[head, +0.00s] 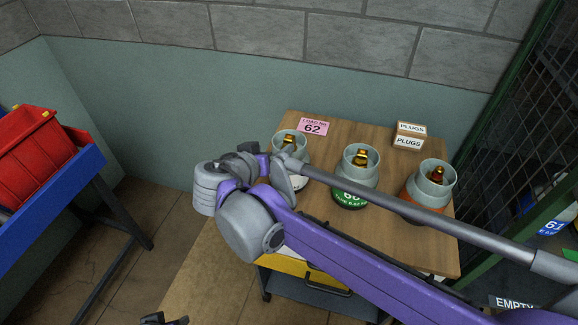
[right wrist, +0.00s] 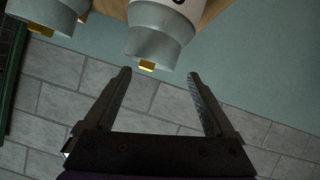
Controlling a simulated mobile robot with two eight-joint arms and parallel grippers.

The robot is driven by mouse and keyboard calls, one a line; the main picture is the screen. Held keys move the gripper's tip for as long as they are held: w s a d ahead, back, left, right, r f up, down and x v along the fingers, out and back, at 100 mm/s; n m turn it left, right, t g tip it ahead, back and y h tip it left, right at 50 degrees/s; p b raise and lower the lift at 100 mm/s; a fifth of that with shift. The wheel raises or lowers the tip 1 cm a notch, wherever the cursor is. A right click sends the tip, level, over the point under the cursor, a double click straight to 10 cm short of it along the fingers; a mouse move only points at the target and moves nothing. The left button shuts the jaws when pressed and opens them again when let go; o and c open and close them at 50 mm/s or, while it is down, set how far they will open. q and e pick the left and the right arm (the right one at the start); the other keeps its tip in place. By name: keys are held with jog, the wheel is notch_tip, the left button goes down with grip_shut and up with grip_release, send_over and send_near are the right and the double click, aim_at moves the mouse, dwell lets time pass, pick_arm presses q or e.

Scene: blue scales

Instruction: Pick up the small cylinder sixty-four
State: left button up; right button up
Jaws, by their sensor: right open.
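Three small grey cylinders with brass valves stand in a row on the wooden table top. The left cylinder (head: 301,182) has a pale band and is partly hidden by my right arm; no number on it is readable. The middle cylinder (head: 361,167) has a green band, its number partly covered. The right cylinder (head: 436,180) has an orange band. In the right wrist view, the open, empty fingers (right wrist: 160,75) point towards a nearby cylinder (right wrist: 158,38). Dark tips, seemingly my left gripper (head: 165,319), show at the bottom edge.
A pink card reading 62 (head: 313,127) and PLUGS boxes (head: 409,136) are at the table's back. A wall stands close behind. A mesh frame (head: 530,100) borders the right. Red bins (head: 35,155) on a blue rack (head: 50,213) stand left.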

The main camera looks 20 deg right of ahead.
aim_at(280, 145)
jog(key=shift+x, duration=2.8)
jog(key=shift+s, duration=0.15)
grip_shut()
